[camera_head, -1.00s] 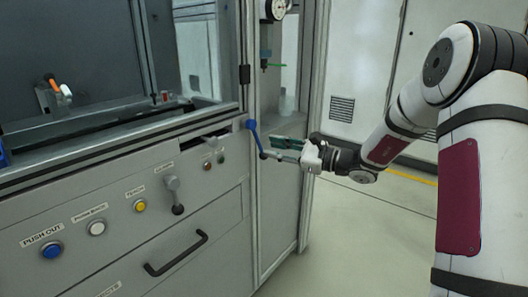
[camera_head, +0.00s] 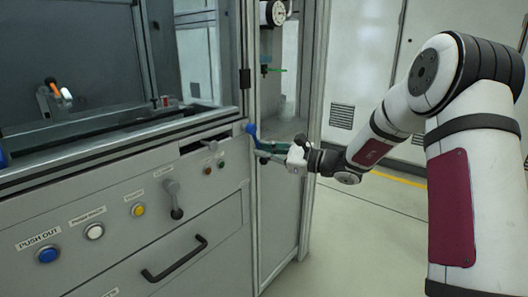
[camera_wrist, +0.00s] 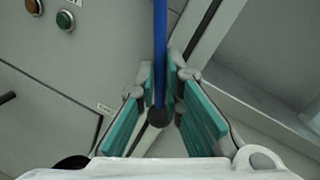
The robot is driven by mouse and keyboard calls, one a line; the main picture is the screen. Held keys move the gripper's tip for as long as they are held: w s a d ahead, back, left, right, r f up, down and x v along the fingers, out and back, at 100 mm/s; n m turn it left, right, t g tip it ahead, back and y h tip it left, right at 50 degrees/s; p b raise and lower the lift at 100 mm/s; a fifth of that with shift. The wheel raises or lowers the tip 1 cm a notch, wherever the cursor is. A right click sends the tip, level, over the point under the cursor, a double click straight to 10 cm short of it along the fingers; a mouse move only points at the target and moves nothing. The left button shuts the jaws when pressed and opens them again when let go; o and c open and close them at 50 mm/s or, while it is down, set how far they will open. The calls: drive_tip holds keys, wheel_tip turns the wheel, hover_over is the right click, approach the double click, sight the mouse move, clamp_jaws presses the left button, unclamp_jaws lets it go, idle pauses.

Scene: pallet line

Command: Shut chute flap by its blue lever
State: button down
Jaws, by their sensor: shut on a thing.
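The blue lever (camera_head: 252,130) stands at the right front corner of the grey machine; its upper end shows beside my gripper. In the wrist view the blue lever (camera_wrist: 160,45) runs down between my fingers to a dark round knob (camera_wrist: 159,117). My gripper (camera_head: 264,154) has its green-padded fingers on either side of the lever's lower end; in the wrist view my gripper (camera_wrist: 165,105) is closed around that end. A dark slot (camera_head: 203,143) is in the front panel left of the lever. I cannot tell the chute flap itself apart clearly.
The front panel holds a blue button (camera_head: 48,254), a white button (camera_head: 94,232), a yellow button (camera_head: 138,210), a grey lever (camera_head: 175,199) and a drawer handle (camera_head: 175,258). A frame post (camera_head: 312,100) stands close behind my gripper.

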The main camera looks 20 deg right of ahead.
drive_tip(key=shift+s+a+m+p, duration=0.1)
drive_tip(key=shift+m+p, duration=0.2)
drive_tip(key=m+p, duration=0.1)
drive_tip(key=s+a+m+p, duration=0.1)
drive_tip(key=p, duration=0.1)
drive_tip(key=a+m+t+p, duration=0.1)
drive_tip(key=m+p, duration=0.1)
drive_tip(key=shift+s+a+f, duration=0.15)
drive_tip(key=shift+s+f, duration=0.15)
drive_tip(key=shift+s, duration=0.1)
drive_tip(key=a+m+p, duration=0.1)
drive_tip(key=m+p, duration=0.1)
drive_tip(key=s+a+m+p, duration=0.1)
drive_tip(key=m+p, duration=0.1)
drive_tip(key=p, duration=0.1)
drive_tip(key=s+a+m+t+p, duration=0.1)
drive_tip(key=m+p, duration=0.1)
drive_tip(key=shift+r, duration=0.2)
drive_tip(key=shift+p, duration=0.3)
drive_tip(key=c, duration=1.7)
unclamp_jaws()
drive_tip(key=shift+s, duration=0.1)
drive_tip(key=shift+s+d+f, duration=0.1)
drive_tip(key=shift+s+d, duration=0.15)
drive_tip(key=shift+d, duration=0.1)
drive_tip(key=v, duration=1.1)
drive_tip(key=shift+f, duration=0.25)
